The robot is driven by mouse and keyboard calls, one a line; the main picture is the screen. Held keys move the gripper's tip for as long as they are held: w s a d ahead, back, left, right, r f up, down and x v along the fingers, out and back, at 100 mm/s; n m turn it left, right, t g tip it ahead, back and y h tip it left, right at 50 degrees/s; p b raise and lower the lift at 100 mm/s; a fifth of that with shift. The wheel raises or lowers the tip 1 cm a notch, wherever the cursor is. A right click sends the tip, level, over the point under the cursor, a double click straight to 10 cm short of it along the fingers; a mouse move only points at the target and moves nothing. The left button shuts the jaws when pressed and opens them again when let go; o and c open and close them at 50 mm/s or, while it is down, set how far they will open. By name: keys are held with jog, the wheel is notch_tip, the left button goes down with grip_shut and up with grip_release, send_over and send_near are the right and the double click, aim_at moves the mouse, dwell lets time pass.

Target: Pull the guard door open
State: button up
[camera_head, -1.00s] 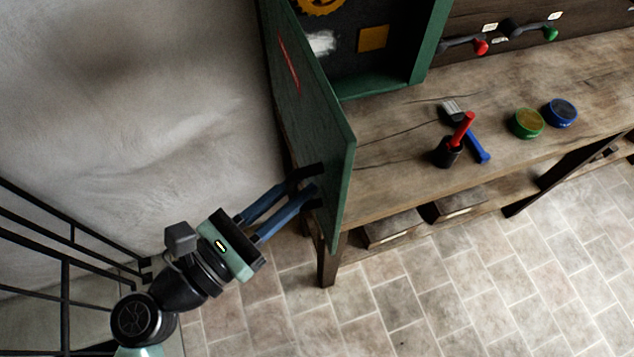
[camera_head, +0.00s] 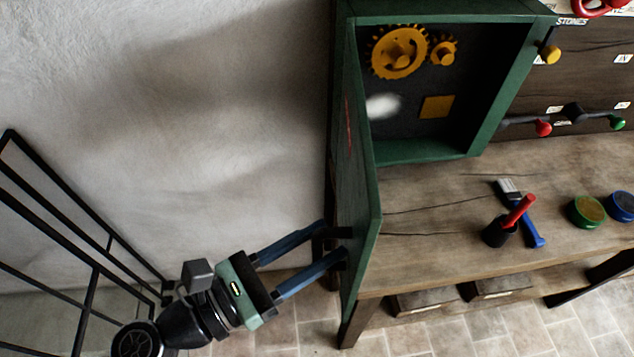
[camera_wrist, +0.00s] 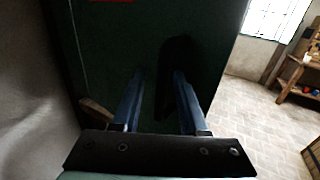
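The guard door (camera_head: 361,190) is a dark green panel with a red mark, at the left side of the green cabinet (camera_head: 425,158). It stands wide open, seen nearly edge-on, and the cabinet's inside shows. My gripper (camera_head: 333,246) is at the door's outer face, near its lower part. Its two blue fingers are spread apart, with tips at or very close to the panel. A dark upright shape there may be a handle or shadow.
Yellow gears (camera_head: 398,52) sit inside the cabinet. A black railing (camera_head: 85,215) stands left, before the plaster wall (camera_head: 200,110).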

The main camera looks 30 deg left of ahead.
jog(key=shift+s, duration=0.15)
jog(key=b+v, duration=0.3)
jog(key=v, duration=0.9)
jog(key=shift+s+a+b, duration=0.15)
jog(key=shift+s+b, duration=0.15)
